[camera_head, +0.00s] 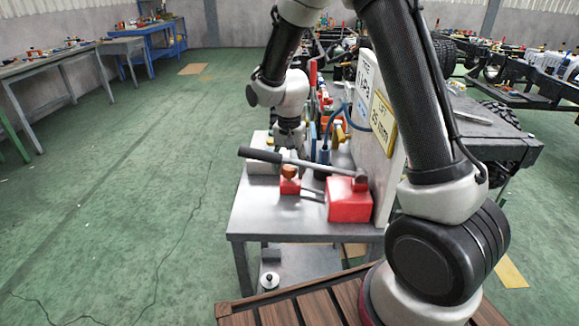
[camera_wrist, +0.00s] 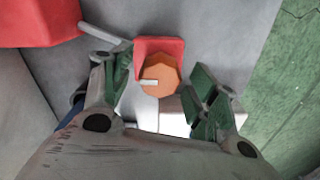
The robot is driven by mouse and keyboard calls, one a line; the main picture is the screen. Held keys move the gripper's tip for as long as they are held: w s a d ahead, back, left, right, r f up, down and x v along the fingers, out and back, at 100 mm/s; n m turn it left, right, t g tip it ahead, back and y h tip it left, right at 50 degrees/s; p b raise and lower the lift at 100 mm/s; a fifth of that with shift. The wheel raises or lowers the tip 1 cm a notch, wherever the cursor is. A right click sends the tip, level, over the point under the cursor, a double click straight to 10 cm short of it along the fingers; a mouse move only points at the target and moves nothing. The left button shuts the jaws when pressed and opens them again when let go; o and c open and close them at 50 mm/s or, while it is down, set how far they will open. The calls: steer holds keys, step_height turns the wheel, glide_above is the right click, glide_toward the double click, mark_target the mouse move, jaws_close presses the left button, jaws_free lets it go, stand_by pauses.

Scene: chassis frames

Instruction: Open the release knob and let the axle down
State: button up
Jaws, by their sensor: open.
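The release knob (camera_head: 289,171) is orange, faceted and set on a small red block (camera_head: 290,186) on a grey metal cart. In the wrist view the knob (camera_wrist: 160,75) carries a short pale mark on its near left side, with the red block (camera_wrist: 158,46) behind it. My gripper (camera_head: 290,152) is pointed down above the knob. In the wrist view its open fingers (camera_wrist: 160,92) stand to the left and right of the knob, with gaps on both sides. Whether the fingertips are at knob height is hard to tell. I cannot pick out which axle is meant.
A black-handled lever (camera_head: 285,158) runs close to the knob toward a larger red block (camera_head: 350,201). A sign board (camera_head: 376,125) stands at the cart's right. Chassis frames (camera_head: 520,85) with wheels are behind right.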

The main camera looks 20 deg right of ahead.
steer(key=c, duration=1)
steer(key=shift+n, duration=0.4)
steer(key=n, duration=0.4)
steer(key=shift+n, duration=0.4)
steer(key=n, duration=0.6)
steer(key=o, duration=1)
